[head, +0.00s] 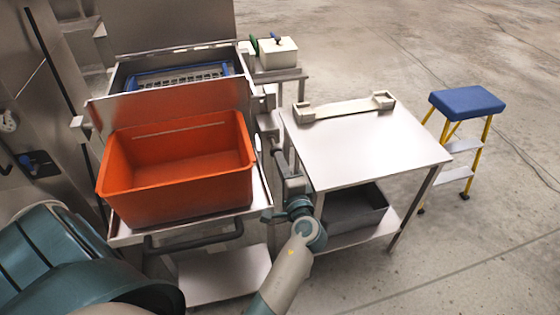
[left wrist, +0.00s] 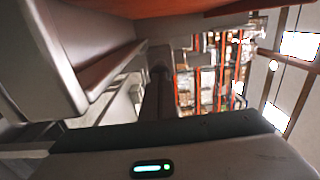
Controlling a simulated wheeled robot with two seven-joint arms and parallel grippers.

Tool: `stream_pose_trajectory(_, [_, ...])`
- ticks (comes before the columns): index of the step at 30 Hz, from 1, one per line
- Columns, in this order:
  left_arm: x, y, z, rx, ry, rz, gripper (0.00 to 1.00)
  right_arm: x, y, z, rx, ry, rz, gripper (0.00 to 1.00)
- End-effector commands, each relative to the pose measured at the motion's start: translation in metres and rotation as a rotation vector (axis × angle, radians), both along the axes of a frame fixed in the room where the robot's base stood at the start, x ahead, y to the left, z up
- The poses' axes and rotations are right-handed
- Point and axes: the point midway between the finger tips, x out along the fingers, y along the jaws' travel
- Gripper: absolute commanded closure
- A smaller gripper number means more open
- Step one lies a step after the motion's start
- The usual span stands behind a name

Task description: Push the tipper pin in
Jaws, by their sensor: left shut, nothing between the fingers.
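The orange crate (head: 178,170) sits on the steel tipper (head: 170,232) in the head view. Its underside shows along the top of the left wrist view (left wrist: 180,8). A small pale part (head: 258,143) sits at the tipper's right side. I cannot tell whether it is the pin. My left gripper (head: 279,156) is shut and empty, in the gap between the tipper and the steel table. Its dark fingers (left wrist: 160,72) show together in the left wrist view, below the tipper's metal edge. Contact with the pin cannot be made out. My right gripper is not seen.
The steel table (head: 365,145) stands close on the right, with a pale bracket (head: 345,106) on top and a grey bin (head: 352,208) below. A blue-topped step stool (head: 467,102) stands farther right. A white box (head: 278,52) stands behind. Floor at the front right is clear.

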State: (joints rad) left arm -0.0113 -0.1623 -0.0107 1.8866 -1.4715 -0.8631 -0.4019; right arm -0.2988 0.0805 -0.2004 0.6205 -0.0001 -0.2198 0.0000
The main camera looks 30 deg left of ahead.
Motion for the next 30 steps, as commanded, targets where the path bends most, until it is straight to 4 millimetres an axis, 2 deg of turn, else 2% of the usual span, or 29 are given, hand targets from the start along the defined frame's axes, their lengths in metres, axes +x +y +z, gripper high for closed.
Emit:
stream_pose_trajectory(5, [0.002,0.002,0.0,0.0,0.0,0.001,1.0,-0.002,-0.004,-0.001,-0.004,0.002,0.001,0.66])
stream_pose_trajectory(12, [0.02,0.023,0.0,0.0,-0.001,0.001,1.0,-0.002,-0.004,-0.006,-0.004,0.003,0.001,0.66])
stream_pose_trajectory(30, [0.022,0.026,0.002,0.002,-0.002,0.0,1.0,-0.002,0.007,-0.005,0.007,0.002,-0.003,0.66])
